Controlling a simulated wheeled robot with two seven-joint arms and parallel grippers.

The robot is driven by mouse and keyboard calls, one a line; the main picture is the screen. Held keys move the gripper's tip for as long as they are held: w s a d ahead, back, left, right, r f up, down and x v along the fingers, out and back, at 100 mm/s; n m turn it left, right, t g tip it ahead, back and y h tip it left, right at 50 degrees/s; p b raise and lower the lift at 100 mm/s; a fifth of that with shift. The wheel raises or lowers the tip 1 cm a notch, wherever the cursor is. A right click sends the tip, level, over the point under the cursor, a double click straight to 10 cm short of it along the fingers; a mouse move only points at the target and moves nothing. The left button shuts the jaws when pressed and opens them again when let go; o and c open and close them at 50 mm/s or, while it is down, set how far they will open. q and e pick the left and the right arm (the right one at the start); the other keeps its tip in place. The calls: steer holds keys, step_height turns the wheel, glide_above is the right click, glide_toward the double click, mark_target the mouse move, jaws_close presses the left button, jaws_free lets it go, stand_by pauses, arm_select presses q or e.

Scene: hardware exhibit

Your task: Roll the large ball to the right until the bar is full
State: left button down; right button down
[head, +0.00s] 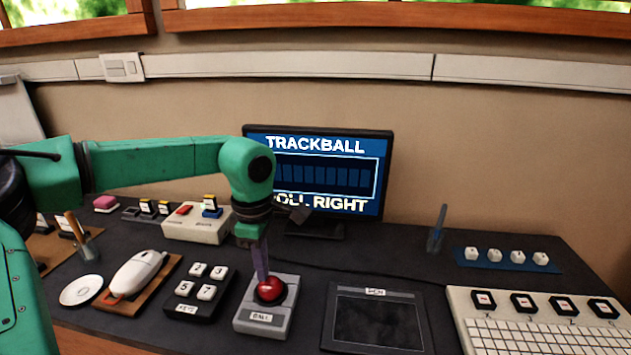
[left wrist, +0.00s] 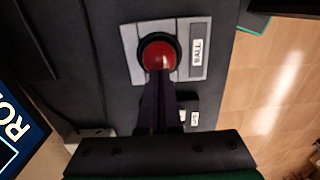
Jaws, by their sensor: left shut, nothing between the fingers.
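The large red ball (head: 270,290) sits in a grey housing (head: 281,327) labelled "BALL" on the dark desk. My left gripper (head: 262,277) points down with its fingers shut and empty, and the tips are at the top of the ball. In the left wrist view the fingertips (left wrist: 160,76) overlap the lower edge of the ball (left wrist: 158,53); I cannot tell whether they press on it. The monitor (head: 325,145) shows "TRACKBALL", a bar (head: 325,176) of dark segments and "ROLL RIGHT", partly hidden by my arm. My right gripper is not in view.
A keypad (head: 200,292) and a mouse (head: 138,272) stand left of the ball housing. A dark tablet (head: 378,322) lies to its right, with a keyboard (head: 540,335) farther right. A pen stands in a holder (head: 436,242) behind. The desk between housing and tablet is a narrow clear strip.

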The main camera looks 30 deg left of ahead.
arm_select(q)
steer(key=shift+f, duration=0.25)
steer(key=shift+w+d, duration=0.1)
steer(key=shift+d, duration=0.15)
steer(key=shift+w+d+f+b, duration=0.1)
steer(key=shift+w+d+b, duration=0.05)
steer(key=shift+d+b, duration=0.35)
steer(key=shift+w+d, duration=0.15)
steer(key=shift+d, duration=0.15)
stand_by(0.4)
steer(key=shift+r+p, duration=0.7)
steer(key=shift+r, duration=0.2)
